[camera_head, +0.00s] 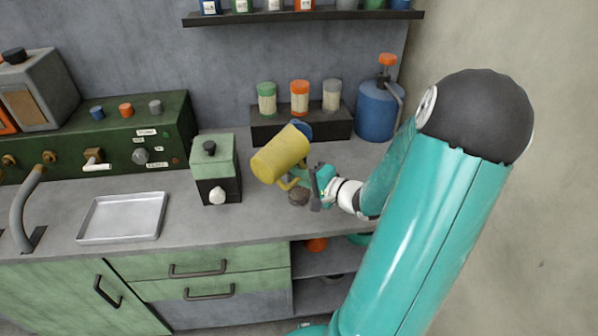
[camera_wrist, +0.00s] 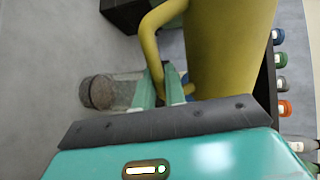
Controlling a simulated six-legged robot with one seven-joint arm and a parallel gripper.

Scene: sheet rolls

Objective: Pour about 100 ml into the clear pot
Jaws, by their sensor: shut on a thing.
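My gripper (camera_head: 308,178) is shut on the handle of a yellow jug (camera_head: 280,154) and holds it above the grey counter, clearly tilted. In the wrist view the jug (camera_wrist: 228,45) is large at upper right, and its handle runs down between my teal fingers (camera_wrist: 160,92). I cannot see into the jug or see any stream of liquid. The clear pot (camera_wrist: 122,92) stands to the left of the fingers in the wrist view, with a grey-brown end showing. In the head view a small part of the pot (camera_head: 298,196) shows below the jug; the fingers partly hide it.
A green and black dispenser box (camera_head: 214,170) stands left of the jug. Behind it a dark rack (camera_head: 270,128) bears capped jars, with a blue canister (camera_head: 376,110) to the right. A metal tray (camera_head: 122,217) and a tap (camera_head: 24,205) are at left. Counter between tray and dispenser is clear.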

